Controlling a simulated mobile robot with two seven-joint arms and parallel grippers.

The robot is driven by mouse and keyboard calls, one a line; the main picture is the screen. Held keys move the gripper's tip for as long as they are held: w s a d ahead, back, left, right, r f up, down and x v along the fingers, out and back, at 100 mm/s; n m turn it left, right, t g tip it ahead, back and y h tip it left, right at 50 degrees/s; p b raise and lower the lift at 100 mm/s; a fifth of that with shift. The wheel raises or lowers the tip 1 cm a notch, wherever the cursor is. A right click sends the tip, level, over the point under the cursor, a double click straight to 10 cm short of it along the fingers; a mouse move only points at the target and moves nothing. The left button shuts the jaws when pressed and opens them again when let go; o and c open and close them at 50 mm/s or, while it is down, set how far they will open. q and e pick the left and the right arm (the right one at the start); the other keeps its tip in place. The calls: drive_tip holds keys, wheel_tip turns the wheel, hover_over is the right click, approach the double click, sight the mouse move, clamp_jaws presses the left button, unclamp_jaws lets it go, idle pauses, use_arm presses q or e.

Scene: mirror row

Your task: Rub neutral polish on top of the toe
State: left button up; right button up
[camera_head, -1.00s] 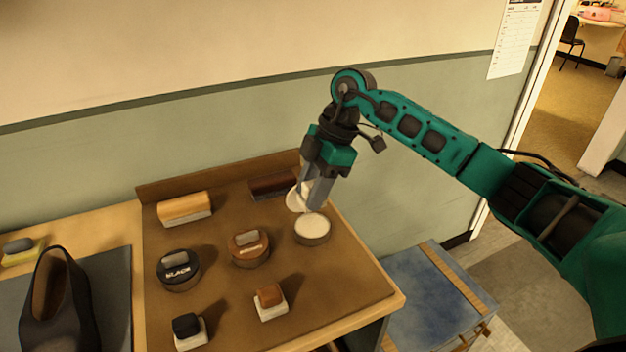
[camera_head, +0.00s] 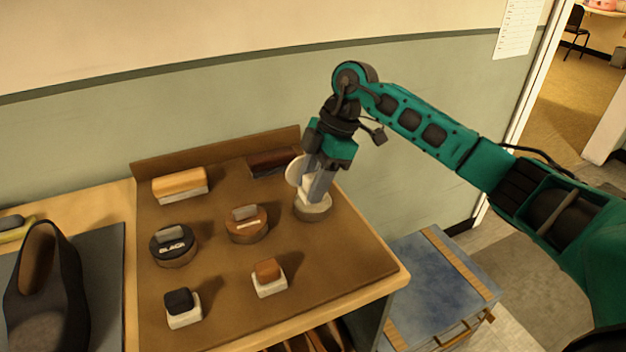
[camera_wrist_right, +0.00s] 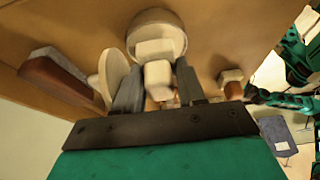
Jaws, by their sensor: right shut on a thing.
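The black shoe (camera_head: 45,290) stands on a dark mat at the left, its toe toward the bottom edge. The open tin of pale polish (camera_head: 313,212) sits near the right edge of the board, its round white lid (camera_head: 294,170) upright beside it. The tin (camera_wrist_right: 160,22) and lid (camera_wrist_right: 110,75) also show in the right wrist view. My right gripper (camera_head: 318,188) is shut on a white applicator (camera_wrist_right: 157,73) over the tin. The applicator's far end is at the polish; whether it touches is hidden. My left gripper is not in view.
A black tin (camera_head: 174,246) and a brown tin (camera_head: 247,225) stand mid-board. A black-topped applicator (camera_head: 183,308) and a brown-topped one (camera_head: 268,278) are nearer. Two brushes, one light (camera_head: 180,184) and one dark (camera_head: 270,163), lie at the back by the raised edge.

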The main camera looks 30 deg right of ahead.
sight(308, 177)
drive_tip(key=shift+f, duration=0.25)
idle(0.4)
drive_tip(key=shift+f, duration=0.25)
idle(0.4)
drive_tip(key=shift+f, duration=0.15)
idle(1.6)
wheel_tip(308, 177, up, 3)
drive_tip(key=p, duration=0.3)
wheel_tip(308, 177, up, 2)
drive_tip(key=shift+p, duration=0.7)
drive_tip(key=shift+r, duration=1.1)
